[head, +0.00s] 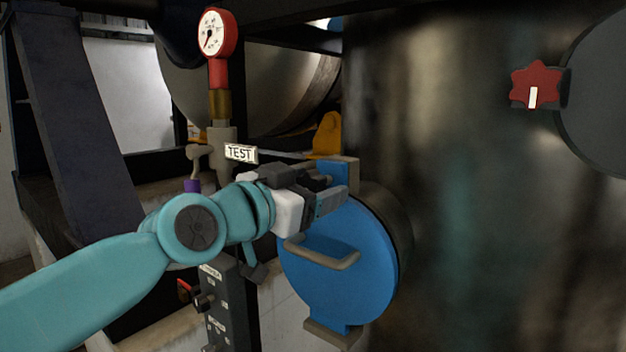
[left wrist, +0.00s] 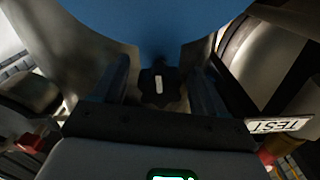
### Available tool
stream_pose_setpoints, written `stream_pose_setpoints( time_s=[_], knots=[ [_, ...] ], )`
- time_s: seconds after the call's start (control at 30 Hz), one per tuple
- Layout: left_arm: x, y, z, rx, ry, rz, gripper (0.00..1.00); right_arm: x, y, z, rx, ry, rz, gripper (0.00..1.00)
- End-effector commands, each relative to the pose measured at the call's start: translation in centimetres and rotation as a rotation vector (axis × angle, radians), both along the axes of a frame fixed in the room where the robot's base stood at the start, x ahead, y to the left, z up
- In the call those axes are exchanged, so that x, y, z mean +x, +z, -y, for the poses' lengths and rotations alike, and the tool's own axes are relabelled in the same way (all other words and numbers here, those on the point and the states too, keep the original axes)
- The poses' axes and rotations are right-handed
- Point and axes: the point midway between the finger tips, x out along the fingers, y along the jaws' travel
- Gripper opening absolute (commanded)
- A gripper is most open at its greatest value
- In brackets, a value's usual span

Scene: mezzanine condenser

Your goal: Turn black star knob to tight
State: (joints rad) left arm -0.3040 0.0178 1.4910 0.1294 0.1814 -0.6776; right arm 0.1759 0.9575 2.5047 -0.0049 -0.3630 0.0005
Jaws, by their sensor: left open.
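The black star knob (left wrist: 158,87) shows in the left wrist view as a dark lobed shape with a white mark, below the blue cover. My left gripper (left wrist: 160,72) is open, with one finger on each side of the knob. I cannot tell whether the fingers touch it. In the head view my left gripper (head: 328,190) is at the upper edge of the round blue cover (head: 340,262), and it hides most of the knob. My right gripper is not in view.
A red star knob (head: 535,84) with a white mark is at the far right. A pressure gauge (head: 213,35) stands on a pipe beside a TEST tag (head: 240,152). The blue cover's handle (head: 322,258) juts out just below my gripper. A dark control box (head: 215,305) is lower left.

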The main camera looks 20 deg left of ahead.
Motion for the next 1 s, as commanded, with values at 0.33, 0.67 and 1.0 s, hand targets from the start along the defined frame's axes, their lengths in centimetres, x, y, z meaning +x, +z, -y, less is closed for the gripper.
stream_pose_setpoints(
  time_s=[0.33,0.67,1.0],
  knots=[
    [0.3,0.0,0.1,0.0,0.0,0.001,0.63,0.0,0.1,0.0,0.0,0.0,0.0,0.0],
    [0.3,-0.1,0.1,0.004,-0.001,0.001,0.17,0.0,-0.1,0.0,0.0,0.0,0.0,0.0],
    [0.3,-0.1,0.1,0.059,-0.002,0.018,0.17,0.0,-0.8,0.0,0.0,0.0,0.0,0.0]
  ],
)
